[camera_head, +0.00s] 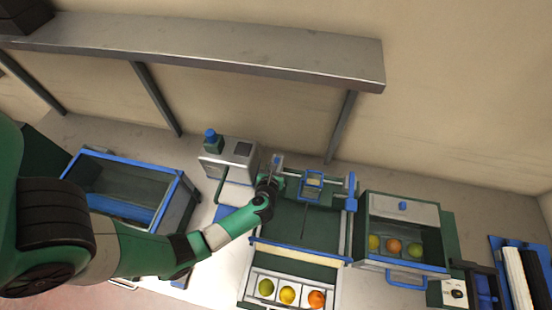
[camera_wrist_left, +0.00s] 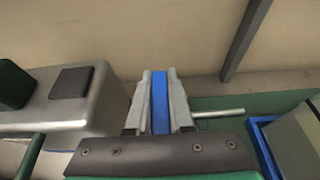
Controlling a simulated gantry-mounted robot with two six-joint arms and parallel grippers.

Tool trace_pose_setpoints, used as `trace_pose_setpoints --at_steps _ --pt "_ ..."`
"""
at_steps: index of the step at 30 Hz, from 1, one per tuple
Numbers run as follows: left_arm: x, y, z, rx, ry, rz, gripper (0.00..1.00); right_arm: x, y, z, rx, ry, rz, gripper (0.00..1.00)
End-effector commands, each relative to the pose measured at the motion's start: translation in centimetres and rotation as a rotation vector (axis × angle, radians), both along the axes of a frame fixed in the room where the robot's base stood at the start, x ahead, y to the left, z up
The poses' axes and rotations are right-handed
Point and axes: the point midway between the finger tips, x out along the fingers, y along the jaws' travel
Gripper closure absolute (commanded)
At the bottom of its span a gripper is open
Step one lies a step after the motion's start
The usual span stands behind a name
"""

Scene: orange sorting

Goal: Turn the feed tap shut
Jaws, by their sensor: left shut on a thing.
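My left gripper (camera_head: 276,160) reaches in from the left to the back left corner of the green sorting deck (camera_head: 290,221). In the left wrist view, the left gripper (camera_wrist_left: 160,76) is shut on a narrow upright blue piece, which looks like the handle of the feed tap (camera_wrist_left: 160,105). The handle stands between the two grey fingers, which touch or nearly touch it on both sides. The fingers and wrist hide the rest of the tap. My right gripper is not in view.
A grey machine (camera_head: 230,158) with a blue knob stands left of the gripper. A blue-rimmed bin (camera_head: 177,176) is further left. A fruit tray (camera_head: 245,290) is in front. A crate (camera_head: 432,242) with fruit stands right. A shelf (camera_head: 220,55) overhangs behind.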

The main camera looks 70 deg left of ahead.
Motion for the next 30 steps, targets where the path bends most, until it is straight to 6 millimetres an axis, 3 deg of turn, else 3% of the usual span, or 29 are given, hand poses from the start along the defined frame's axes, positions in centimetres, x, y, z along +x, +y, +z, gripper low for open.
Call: trace_pose_setpoints --at_steps 13,14,19,30 --pt "0.11 -0.04 0.07 0.003 -0.001 -0.019 1.0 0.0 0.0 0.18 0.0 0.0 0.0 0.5" --pt "0.11 -0.04 0.07 0.003 -0.001 -0.019 0.78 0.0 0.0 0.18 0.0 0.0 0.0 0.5" --pt "0.1 -0.04 0.06 0.002 -0.001 -0.017 0.5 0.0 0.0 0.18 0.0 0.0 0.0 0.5" --pt "-0.3 -0.61 0.35 0.001 -0.001 -0.018 0.5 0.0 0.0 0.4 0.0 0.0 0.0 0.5"
